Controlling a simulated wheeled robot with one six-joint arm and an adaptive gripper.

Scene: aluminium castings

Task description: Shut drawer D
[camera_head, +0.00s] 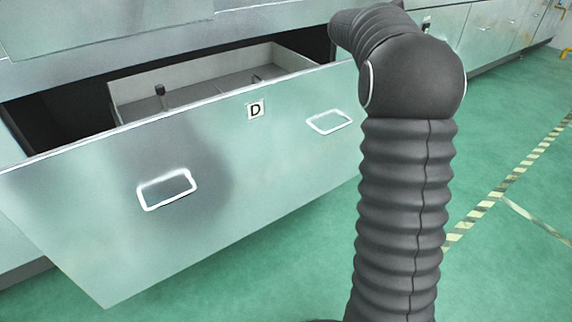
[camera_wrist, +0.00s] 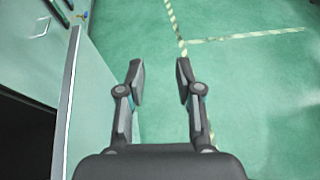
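Drawer D (camera_head: 270,160) stands pulled out of the metal cabinet in the head view. Its pale front carries a white label with a D (camera_head: 255,110) and two white-rimmed handles, a left one (camera_head: 167,189) and a right one (camera_head: 330,122). Inside lies a grey tray (camera_head: 130,99) with a few small dark items. In the wrist view the top edge of a drawer front (camera_wrist: 66,105) runs along the left. My gripper (camera_wrist: 159,72) is open and empty, to the right of that edge, above the floor. My gripper is hidden in the head view.
The cabinet (camera_head: 60,75) runs along the back, with more closed fronts (camera_head: 495,30) at the upper right. The green floor (camera_head: 500,240) is clear at the right and carries striped yellow tape (camera_head: 484,211). My arm covers part of the drawer's right end.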

